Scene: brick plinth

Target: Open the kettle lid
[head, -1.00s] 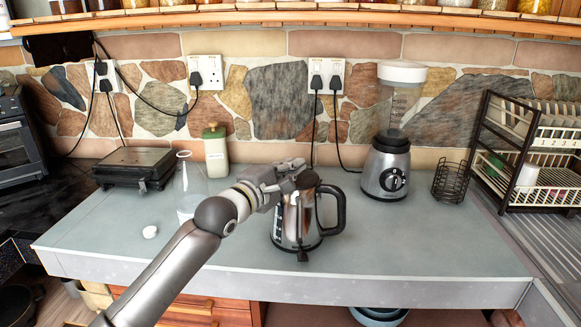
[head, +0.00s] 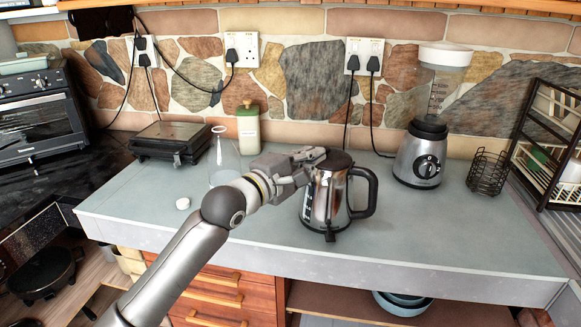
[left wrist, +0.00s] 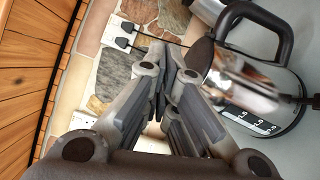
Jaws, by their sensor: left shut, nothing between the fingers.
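The kettle (head: 329,203) stands upright on the grey counter, a shiny steel body with a black handle on its right and a dark lid (head: 335,160) on top. The lid looks closed. My left gripper (head: 316,157) is at the upper left of the kettle, beside the lid, shut with nothing between its fingers. In the left wrist view the shut fingers (left wrist: 172,72) point past the kettle (left wrist: 250,85), which lies to their right; whether they touch the lid I cannot tell. My right gripper is not in view.
A blender (head: 421,150) stands right of the kettle, with a wire basket (head: 487,172) and a dish rack (head: 550,150) beyond. The front counter is mostly clear.

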